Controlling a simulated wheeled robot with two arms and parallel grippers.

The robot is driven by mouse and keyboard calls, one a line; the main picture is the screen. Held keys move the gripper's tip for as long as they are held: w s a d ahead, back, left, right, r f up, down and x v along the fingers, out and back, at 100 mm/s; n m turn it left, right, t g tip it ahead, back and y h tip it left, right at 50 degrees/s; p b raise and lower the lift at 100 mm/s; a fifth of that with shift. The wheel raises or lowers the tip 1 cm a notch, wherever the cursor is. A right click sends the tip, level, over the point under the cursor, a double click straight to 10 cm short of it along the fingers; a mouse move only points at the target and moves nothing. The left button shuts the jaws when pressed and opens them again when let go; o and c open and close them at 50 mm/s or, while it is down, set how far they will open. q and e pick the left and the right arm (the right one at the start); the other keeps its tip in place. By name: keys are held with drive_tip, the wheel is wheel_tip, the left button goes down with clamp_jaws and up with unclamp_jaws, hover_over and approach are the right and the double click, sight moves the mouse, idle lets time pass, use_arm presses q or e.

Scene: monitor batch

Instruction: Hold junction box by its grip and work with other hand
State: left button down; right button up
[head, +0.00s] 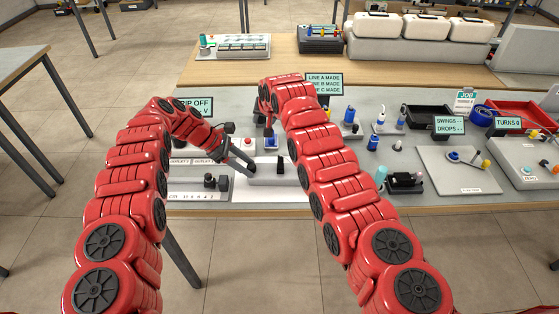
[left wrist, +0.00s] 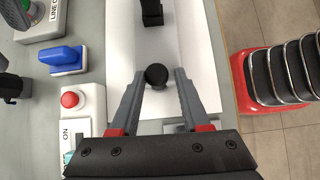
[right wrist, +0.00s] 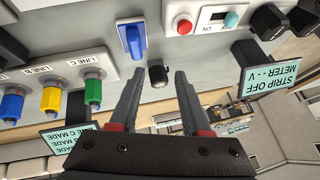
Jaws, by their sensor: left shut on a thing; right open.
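A pale grey box (head: 265,181), which looks like the junction box, lies on a white sheet at the bench's front edge. It also shows in the left wrist view (left wrist: 165,45). A round black knob (left wrist: 157,76) stands on it, and a black post (left wrist: 152,14) stands farther along it. My left gripper (left wrist: 158,79) is shut on the black knob, one finger on each side. My right gripper (right wrist: 160,77) is open and empty above the bench. A small black cylinder (right wrist: 158,74) shows between its fingertips, beyond them. A blue switch (right wrist: 133,38) is close by. My right arm hides part of the bench in the head view.
In the right wrist view, a yellow connector (right wrist: 51,96) and a green one (right wrist: 93,92) stand left of the gripper, and a strip sign (right wrist: 285,80) stands right. A red button (left wrist: 70,100) is beside the box. A lever plate (head: 460,170) is at the right.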

sight(280, 159)
drive_tip(key=s+d+r+g, duration=0.1)
drive_tip(key=s+g, duration=0.1)
drive_tip(key=s, duration=0.2)
drive_tip(key=s+d+r+n+g+h, duration=0.1)
drive_tip(key=s+d+r+g, duration=0.1)
drive_tip(key=s, duration=0.2)
drive_tip(key=s+d+r+g+h, duration=0.1)
drive_tip(key=s+g, duration=0.1)
drive_tip(key=s, duration=0.3)
drive_tip(key=shift+d+r, duration=0.3)
drive_tip(key=shift+d, duration=0.1)
drive_tip(key=shift+h, duration=0.3)
drive_tip(key=shift+f, duration=4.4)
clamp_jaws()
